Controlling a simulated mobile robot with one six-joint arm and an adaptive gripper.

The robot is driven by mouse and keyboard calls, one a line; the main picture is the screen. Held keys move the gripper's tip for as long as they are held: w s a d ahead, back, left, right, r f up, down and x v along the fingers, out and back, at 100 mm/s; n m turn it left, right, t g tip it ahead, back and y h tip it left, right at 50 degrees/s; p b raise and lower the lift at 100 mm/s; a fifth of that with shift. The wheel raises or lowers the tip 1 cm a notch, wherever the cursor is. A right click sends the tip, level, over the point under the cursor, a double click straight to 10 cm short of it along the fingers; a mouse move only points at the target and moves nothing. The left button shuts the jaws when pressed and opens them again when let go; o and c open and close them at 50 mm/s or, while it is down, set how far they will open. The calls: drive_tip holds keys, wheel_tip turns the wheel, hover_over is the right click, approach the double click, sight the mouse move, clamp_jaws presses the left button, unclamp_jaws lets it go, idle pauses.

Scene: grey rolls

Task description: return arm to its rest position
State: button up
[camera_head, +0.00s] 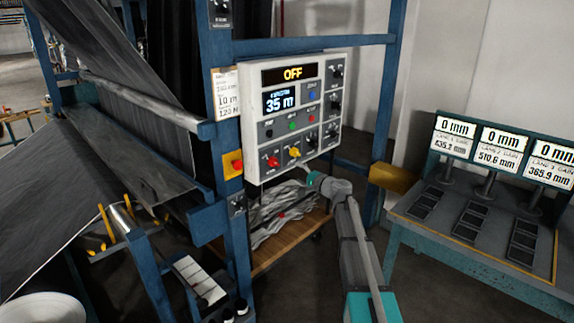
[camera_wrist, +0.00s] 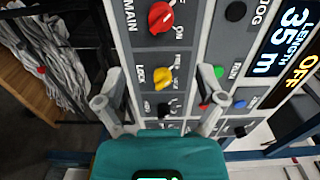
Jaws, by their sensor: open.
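My gripper (camera_wrist: 160,115) is open in the wrist view, its two fingers apart and nothing between them. It faces the control panel (camera_head: 253,108), with the yellow knob (camera_wrist: 163,78) ahead of the gap between its fingers. The red main knob (camera_wrist: 161,17) is farther up in that view. In the head view my arm reaches up from the bottom right to the panel's lower edge. The panel's top display reads OFF and the length display reads 35 m. Whether a finger touches the panel cannot be told.
Blue frame posts (camera_head: 223,150) and a grey fabric sheet (camera_head: 150,90) stand left of the panel. A wooden shelf (camera_head: 262,258) with grey scraps is below it. A table (camera_head: 400,213) with several displays reading 0 mm stands at right. A yellow block (camera_head: 393,178) is near its edge.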

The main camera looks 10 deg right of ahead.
drive_tip(key=s+a+f+n+g+h, duration=0.1)
drive_tip(key=s+a+f+n+g, duration=0.4)
drive_tip(key=s, duration=0.4)
drive_tip(key=s+a+f+n+g+h, duration=0.1)
drive_tip(key=s+a+f+n+g, duration=0.1)
drive_tip(key=s+a+f+g, duration=0.5)
drive_tip(key=s+d+f+n+g+h, duration=0.1)
drive_tip(key=s+d+f+h, duration=0.1)
drive_tip(key=s, duration=0.6)
drive_tip(key=s+d+f+n+h, duration=0.1)
drive_tip(key=s+d+f+h, duration=0.1)
drive_tip(key=s, duration=0.5)
drive_tip(key=s+d+f+n+g+h, duration=0.1)
drive_tip(key=s+d+f+h, duration=0.1)
drive_tip(key=s, duration=0.6)
drive_tip(key=d+h, duration=0.1)
drive_tip(key=h, duration=0.1)
drive_tip(key=shift+s+f+n+g+h, duration=0.25)
drive_tip(key=shift+s+n+g+h, duration=0.05)
